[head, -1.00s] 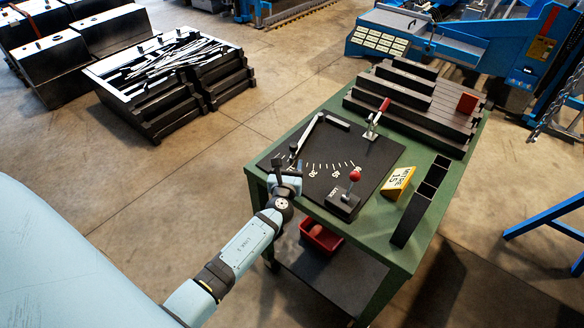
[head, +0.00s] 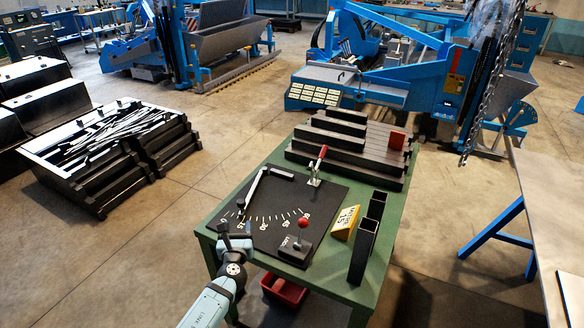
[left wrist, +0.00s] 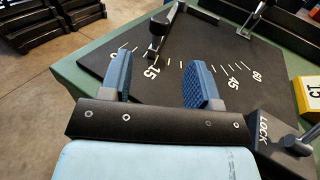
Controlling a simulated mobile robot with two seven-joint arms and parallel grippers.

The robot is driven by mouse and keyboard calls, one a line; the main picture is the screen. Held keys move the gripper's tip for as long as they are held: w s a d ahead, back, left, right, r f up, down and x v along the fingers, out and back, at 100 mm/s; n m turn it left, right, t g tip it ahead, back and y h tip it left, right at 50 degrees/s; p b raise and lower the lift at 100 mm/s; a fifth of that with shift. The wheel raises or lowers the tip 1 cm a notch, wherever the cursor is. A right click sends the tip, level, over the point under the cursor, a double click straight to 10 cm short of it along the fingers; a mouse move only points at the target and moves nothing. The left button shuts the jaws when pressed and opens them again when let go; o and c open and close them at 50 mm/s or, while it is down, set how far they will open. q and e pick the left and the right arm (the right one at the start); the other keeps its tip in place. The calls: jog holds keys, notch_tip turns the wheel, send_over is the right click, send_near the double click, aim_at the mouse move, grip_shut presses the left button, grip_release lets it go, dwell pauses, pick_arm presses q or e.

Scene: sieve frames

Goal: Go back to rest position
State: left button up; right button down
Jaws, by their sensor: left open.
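My left gripper (head: 235,240) is at the near left corner of the green table (head: 216,218), by the edge of the black angle plate (head: 262,212). In the left wrist view its two blue-padded fingers (left wrist: 163,80) are apart with nothing between them. The plate carries a degree scale and a swing arm (head: 253,187), whose dark knob (left wrist: 158,26) shows just beyond the fingers in the left wrist view. The red-knobbed lock lever (head: 302,225) stands at the plate's near right. My right gripper is not in view.
A yellow sign (head: 345,222), black bins (head: 364,250) and a red-handled clamp (head: 317,168) stand on the table. Stepped black blocks (head: 345,150) fill its back. A red bin (head: 283,291) is below. A blue machine (head: 400,80) stands behind; open floor lies left.

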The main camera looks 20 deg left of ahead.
pick_arm(q)
jog(key=s+d+n+g+h+p, duration=0.1)
jog(key=s+d+n+h+p, duration=0.1)
jog(key=s+d+n, duration=0.4)
jog(key=s+d+r+n+g+h+p, duration=0.1)
jog(key=s+d+n+h, duration=0.4)
jog(key=s+n, duration=0.7)
jog(key=s+d+n+g+h+p, duration=0.3)
jog(key=s+d+n+p, duration=0.2)
jog(key=s+d+n, duration=0.3)
jog(key=s+n, duration=0.2)
jog(key=s, duration=0.1)
jog(key=shift+s+r+h, duration=0.2)
jog(key=shift+h, duration=0.2)
